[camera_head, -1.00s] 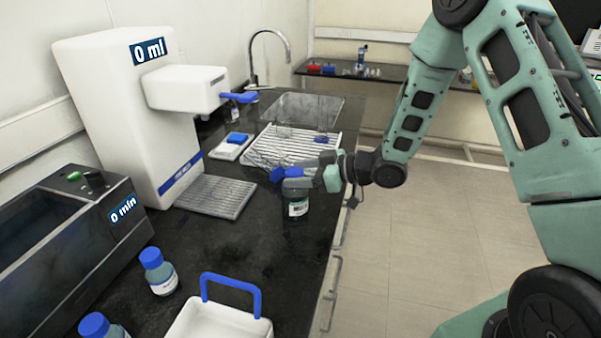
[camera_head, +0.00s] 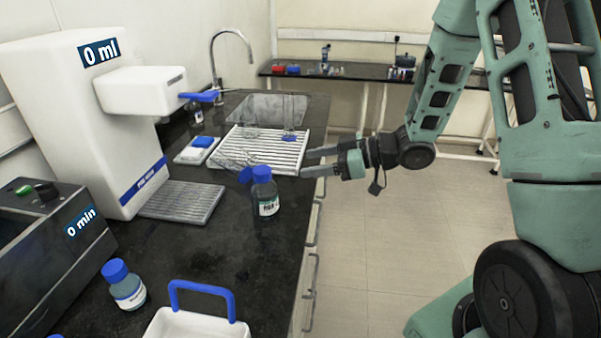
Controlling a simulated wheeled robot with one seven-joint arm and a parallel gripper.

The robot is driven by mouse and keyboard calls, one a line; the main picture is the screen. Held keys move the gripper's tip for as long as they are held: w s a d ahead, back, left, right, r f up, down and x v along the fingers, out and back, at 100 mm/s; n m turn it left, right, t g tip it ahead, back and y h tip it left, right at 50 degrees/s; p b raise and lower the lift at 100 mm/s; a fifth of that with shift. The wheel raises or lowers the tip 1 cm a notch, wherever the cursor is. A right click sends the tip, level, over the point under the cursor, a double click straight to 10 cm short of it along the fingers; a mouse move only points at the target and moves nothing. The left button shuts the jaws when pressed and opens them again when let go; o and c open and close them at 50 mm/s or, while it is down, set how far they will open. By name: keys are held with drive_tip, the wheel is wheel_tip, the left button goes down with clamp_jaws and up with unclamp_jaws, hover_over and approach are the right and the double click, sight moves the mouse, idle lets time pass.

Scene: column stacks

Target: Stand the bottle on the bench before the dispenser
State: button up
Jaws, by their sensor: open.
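A bottle (camera_head: 266,198) with a blue cap and a white label stands upright on the black bench (camera_head: 215,265), near its right edge. It is to the right of the grey drip tray of the white dispenser (camera_head: 115,135). My gripper (camera_head: 304,163) is open and empty, its fingers pointing left, to the right of and beyond the bottle's cap. The fingers are apart from the bottle.
A white draining rack (camera_head: 262,148) lies beyond the bottle, with a sink behind it. Another blue-capped bottle (camera_head: 124,287) and a white carrier with a blue handle (camera_head: 198,328) stand at the front. A dark bath unit (camera_head: 40,245) stands at left.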

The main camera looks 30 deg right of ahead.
drive_tip(key=s+a+r+m+g+h, duration=0.1)
drive_tip(key=a+m+h, duration=0.1)
drive_tip(key=a+h, duration=0.6)
drive_tip(key=s+a+r+g+h, duration=0.1)
drive_tip(key=s+a+g, duration=0.3)
drive_tip(key=s, duration=0.9)
drive_tip(key=s+a+g+h, duration=0.2)
drive_tip(key=s+a+g, duration=0.1)
drive_tip(key=s, duration=1)
drive_tip(key=shift+a+r+m+g, duration=0.4)
drive_tip(key=shift+a, duration=0.1)
drive_tip(key=shift+w, duration=0.1)
drive_tip(key=shift+c, duration=0.3)
